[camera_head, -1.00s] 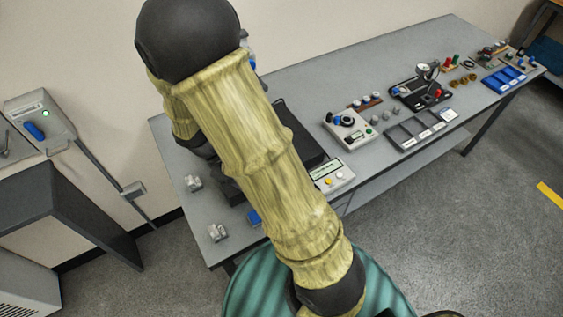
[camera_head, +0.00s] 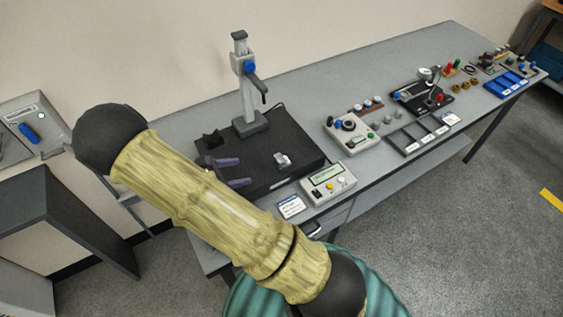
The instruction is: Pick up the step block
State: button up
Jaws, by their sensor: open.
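A small light grey block with a stepped outline, which looks like the step block (camera_head: 283,160), sits on the black base plate (camera_head: 290,135) of the gantry stand. My gripper (camera_head: 245,171) shows as two purple fingers spread apart and pointing right over the plate's left part. The fingers are empty. The block lies to the right of the fingertips, apart from them. The height of the fingers above the plate is hard to tell.
The gantry column (camera_head: 245,95) rises behind the block, with a side arm reaching right. A display box (camera_head: 328,183) and a card (camera_head: 290,206) lie in front of the plate. A control box (camera_head: 349,134) and grey tray (camera_head: 415,140) stand to the right on the table (camera_head: 400,65).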

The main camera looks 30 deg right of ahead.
aim_at(276, 163)
jog(key=p+x, duration=0.3)
jog(key=x, duration=0.7)
jog(key=shift+d, duration=0.2)
jog(key=shift+d+f, duration=0.3)
jog(key=shift+d, duration=0.1)
jog(key=shift+d+p, duration=0.45)
jog(key=shift+d, duration=0.1)
jog(key=p+x, duration=0.1)
jog(key=x, duration=0.2)
jog(key=shift+w+d+p, duration=0.15)
jog(key=shift+d+p, duration=0.15)
jog(key=shift+p, duration=0.05)
jog(key=shift+d+f, duration=0.2)
jog(key=shift+d, duration=0.05)
